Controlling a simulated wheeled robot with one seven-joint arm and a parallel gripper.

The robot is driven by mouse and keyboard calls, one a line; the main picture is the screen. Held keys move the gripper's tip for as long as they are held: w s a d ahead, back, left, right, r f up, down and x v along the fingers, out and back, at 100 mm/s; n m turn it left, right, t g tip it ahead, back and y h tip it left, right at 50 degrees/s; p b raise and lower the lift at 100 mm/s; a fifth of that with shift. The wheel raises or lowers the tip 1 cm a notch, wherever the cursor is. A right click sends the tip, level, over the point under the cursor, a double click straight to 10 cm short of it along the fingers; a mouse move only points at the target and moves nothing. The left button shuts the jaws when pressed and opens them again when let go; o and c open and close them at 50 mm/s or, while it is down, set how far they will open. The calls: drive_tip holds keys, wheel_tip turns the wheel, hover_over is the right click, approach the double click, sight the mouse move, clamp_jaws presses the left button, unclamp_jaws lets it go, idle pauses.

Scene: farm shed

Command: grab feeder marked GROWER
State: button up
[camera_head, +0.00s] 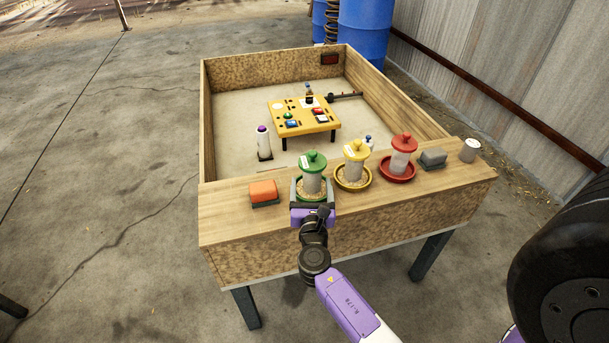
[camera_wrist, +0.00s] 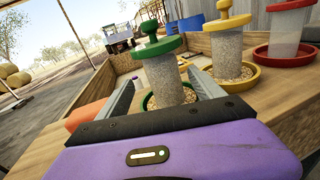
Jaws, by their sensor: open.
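Three feeders stand in a row on the wooden ledge: a green one (camera_head: 312,172), a yellow one (camera_head: 355,160) and a red one (camera_head: 401,158). Each has a coloured cap, a clear body and a round dish. Labels show on the green and yellow feeders, but I cannot read the word on them. My gripper (camera_head: 312,191) is open, with its fingers on either side of the green feeder's lower part. In the wrist view the green feeder (camera_wrist: 165,77) stands upright between the fingers, the yellow feeder (camera_wrist: 228,45) just to its right.
An orange block (camera_head: 263,191) lies left of the green feeder. A grey block (camera_head: 433,157) and a can (camera_head: 469,150) stand at the ledge's right. Behind, the walled box holds a yellow table (camera_head: 330,122) and a white bottle (camera_head: 263,143).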

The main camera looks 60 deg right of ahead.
drive_tip(key=shift+w+d+r, duration=0.15)
drive_tip(key=shift+w+d, duration=0.1)
drive_tip(key=shift+d, duration=0.2)
drive_tip(key=shift+w+d+r, duration=0.15)
drive_tip(key=shift+w+d, duration=0.05)
drive_tip(key=shift+d, duration=0.2)
drive_tip(key=shift+s+p+x, duration=0.15)
drive_tip(key=shift+p+x, duration=0.05)
drive_tip(key=shift+x, duration=1.55)
drive_tip(key=shift+s+p+x, duration=0.1)
drive_tip(key=shift+p+x, duration=0.1)
drive_tip(key=shift+x, duration=1.5)
drive_tip(key=shift+d, duration=0.15)
clamp_jaws()
